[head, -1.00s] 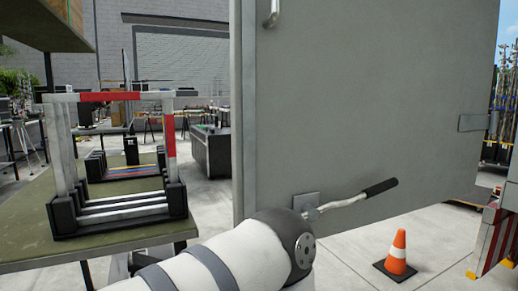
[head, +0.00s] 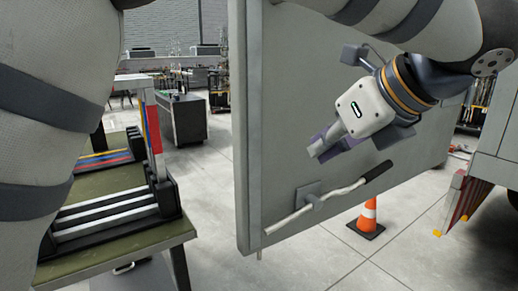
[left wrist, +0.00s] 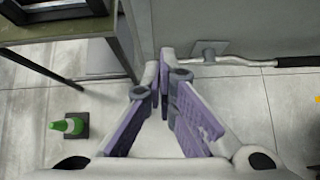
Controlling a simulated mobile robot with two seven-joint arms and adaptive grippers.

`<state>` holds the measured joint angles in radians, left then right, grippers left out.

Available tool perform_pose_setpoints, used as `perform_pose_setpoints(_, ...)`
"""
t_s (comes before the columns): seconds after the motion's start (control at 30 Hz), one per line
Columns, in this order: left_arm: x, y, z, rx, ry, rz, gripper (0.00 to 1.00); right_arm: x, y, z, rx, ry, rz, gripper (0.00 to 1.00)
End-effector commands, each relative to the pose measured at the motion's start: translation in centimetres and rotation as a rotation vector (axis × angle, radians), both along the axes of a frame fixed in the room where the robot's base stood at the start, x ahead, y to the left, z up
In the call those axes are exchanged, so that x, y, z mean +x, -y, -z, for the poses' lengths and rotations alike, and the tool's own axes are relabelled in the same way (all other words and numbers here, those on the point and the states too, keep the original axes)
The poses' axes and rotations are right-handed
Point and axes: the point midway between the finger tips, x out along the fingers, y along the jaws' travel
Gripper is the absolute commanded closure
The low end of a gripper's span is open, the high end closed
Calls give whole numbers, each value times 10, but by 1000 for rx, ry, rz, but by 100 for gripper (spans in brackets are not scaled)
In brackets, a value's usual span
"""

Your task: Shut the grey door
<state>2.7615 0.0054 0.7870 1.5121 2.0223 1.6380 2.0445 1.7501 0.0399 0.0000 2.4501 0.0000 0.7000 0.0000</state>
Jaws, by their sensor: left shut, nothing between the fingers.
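The grey door (head: 285,110) stands open in the middle of the head view, its free edge toward the left. A bent metal lever with a black grip (head: 335,194) is mounted low on its face; it also shows at the top right of the left wrist view (left wrist: 235,61). My left gripper (head: 322,147) is in front of the door face, above the lever, pointing down and left. In the left wrist view its purple-padded fingers (left wrist: 164,78) meet at the tips with nothing between them. I cannot tell whether it touches the door. My right gripper is not in view.
A green table (head: 125,230) with metal frames stands left of the door. An orange cone (head: 368,217) stands on the floor beyond the lever. A green cone (left wrist: 72,126) shows in the left wrist view. The truck's grey body (head: 500,130) is at the right.

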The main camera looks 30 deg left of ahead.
Motion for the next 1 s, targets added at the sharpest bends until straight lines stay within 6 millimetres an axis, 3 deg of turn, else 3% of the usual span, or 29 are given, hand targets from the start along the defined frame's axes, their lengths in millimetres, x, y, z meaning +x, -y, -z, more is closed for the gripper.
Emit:
perform_pose_setpoints(0.27,6,-13,14,1,-4,-2,100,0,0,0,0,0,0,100)
perform_pose_setpoints(0.63,31,-67,69,0,-5,-2,100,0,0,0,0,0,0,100)
perform_pose_setpoints(0.8,43,-91,69,-1,1,-3,100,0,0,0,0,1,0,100)
perform_pose_setpoints(1.0,49,-102,68,1,0,0,100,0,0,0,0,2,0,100)
